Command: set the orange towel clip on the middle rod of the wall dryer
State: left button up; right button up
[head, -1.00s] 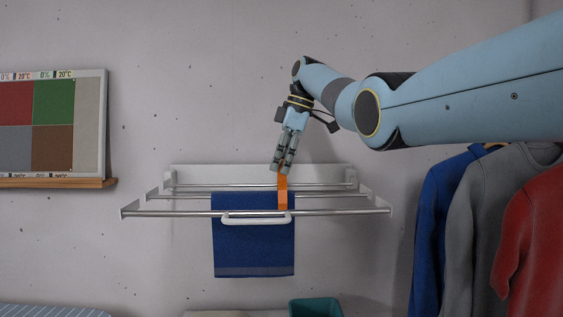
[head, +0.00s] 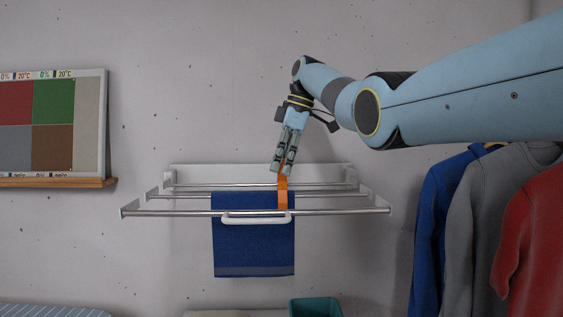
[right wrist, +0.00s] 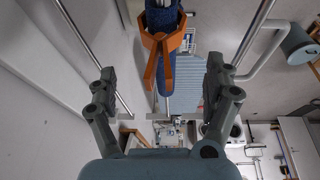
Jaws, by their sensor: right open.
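The orange towel clip (head: 283,196) sits over the top edge of the blue towel (head: 252,247), on the middle rod (head: 175,196) of the wall dryer (head: 260,175). The right wrist view shows the clip (right wrist: 165,45) with its jaws around the towel-covered rod (right wrist: 161,19) and its handle end pointing back between my fingers. My right gripper (head: 281,170) is open just above the clip. In the right wrist view its fingers stand wide on both sides of the clip, apart from it. My left gripper is not in view.
The front rod (head: 345,211) with a white handle (head: 254,219) runs before the towel. Shirts (head: 480,210) hang at the right. A board (head: 50,125) stands on a wooden shelf at the left. A teal bin (head: 315,307) is below.

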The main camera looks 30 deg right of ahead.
jog(key=shift+o, duration=0.6)
jog(key=v, duration=1.2)
